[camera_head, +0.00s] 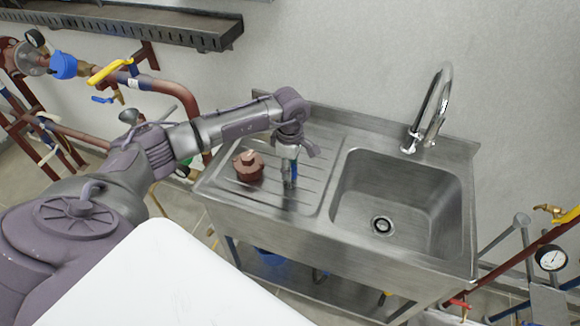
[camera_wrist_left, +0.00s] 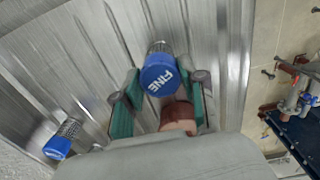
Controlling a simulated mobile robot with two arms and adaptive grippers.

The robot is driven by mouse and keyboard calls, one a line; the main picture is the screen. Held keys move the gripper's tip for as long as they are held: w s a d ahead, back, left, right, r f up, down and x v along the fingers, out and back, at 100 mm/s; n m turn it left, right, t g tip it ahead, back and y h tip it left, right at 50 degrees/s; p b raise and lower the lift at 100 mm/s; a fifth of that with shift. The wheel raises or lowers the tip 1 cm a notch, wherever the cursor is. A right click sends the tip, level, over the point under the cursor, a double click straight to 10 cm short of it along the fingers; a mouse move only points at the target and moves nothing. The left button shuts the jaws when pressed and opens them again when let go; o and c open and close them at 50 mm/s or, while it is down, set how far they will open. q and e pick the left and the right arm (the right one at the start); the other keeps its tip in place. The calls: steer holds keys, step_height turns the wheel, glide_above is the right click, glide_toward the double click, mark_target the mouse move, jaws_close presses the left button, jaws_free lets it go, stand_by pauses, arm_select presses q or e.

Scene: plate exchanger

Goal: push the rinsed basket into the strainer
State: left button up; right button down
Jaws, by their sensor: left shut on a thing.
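The basket has a blue cap (camera_wrist_left: 160,75) marked FINE and a metal mesh body (camera_wrist_left: 158,47); it points down, cap on top. My left gripper (camera_head: 290,148), pointing down over the drainboard, is shut on this basket; its teal fingers stand on either side of the cap in the left wrist view. The lower part of the basket (camera_head: 289,178) shows under the gripper in the head view. The brown strainer (camera_head: 248,166) stands on the drainboard, left of the gripper; in the wrist view the strainer (camera_wrist_left: 178,116) is partly hidden by my gripper. My right gripper is not in view.
A second blue-capped mesh basket (camera_wrist_left: 60,146) stands on the ribbed drainboard (camera_head: 318,170). The sink basin (camera_head: 395,190) with its tall tap (camera_head: 432,110) lies to the right. Pipes with valves stand left (camera_head: 160,85) and right (camera_head: 520,260). The front of the drainboard is clear.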

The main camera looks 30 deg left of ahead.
arm_select(q)
steer(key=shift+r+p, duration=2.4)
steer(key=shift+r, duration=2.15)
